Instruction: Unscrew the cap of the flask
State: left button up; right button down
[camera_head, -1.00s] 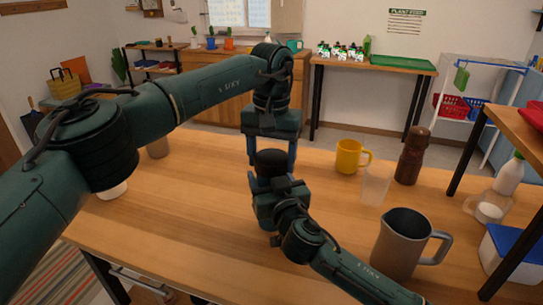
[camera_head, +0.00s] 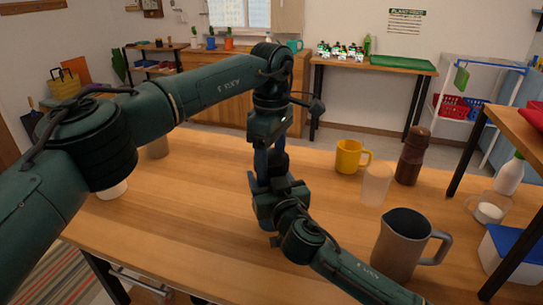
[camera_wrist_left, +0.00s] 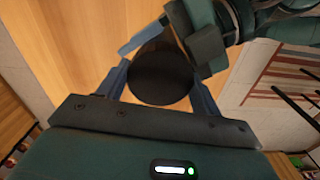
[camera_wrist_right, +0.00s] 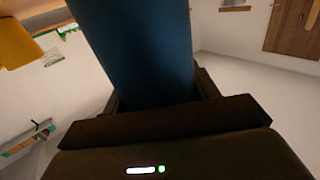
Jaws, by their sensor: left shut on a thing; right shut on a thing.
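The flask has a dark blue body, which fills the upper middle of the right wrist view (camera_wrist_right: 137,45). Its black cap (camera_wrist_left: 160,75) sits on top, seen from above in the left wrist view, and shows partly in the head view (camera_head: 280,158). My left gripper (camera_head: 266,160) comes down from above, its fingers on both sides of the cap, shut on it. My right gripper (camera_head: 276,195) is shut on the flask body below and holds it upright. The fingers and arms hide most of the flask in the head view.
On the table (camera_head: 200,225) at right stand a yellow mug (camera_head: 348,157), a translucent cup (camera_head: 376,184), a brown bottle (camera_head: 412,156) and a grey pitcher (camera_head: 400,245). The table's left-middle is bare.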

pick_arm(q)
jog(key=shift+n, duration=0.3)
jog(key=o, duration=1.1)
jog(key=shift+r, duration=0.15)
notch_tip(320, 180, up, 4)
jog(key=shift+r, duration=0.15)
jog(key=shift+c, duration=0.6)
jog(key=r+m, duration=0.1)
jog(key=m, duration=0.1)
jog(key=r+m, duration=0.1)
jog(key=m, duration=0.2)
jog(key=r+m, duration=0.1)
jog(key=m, duration=0.1)
jog(key=shift+r, duration=0.15)
jog(key=shift+m, duration=0.4)
jog(key=shift+f, duration=3.95)
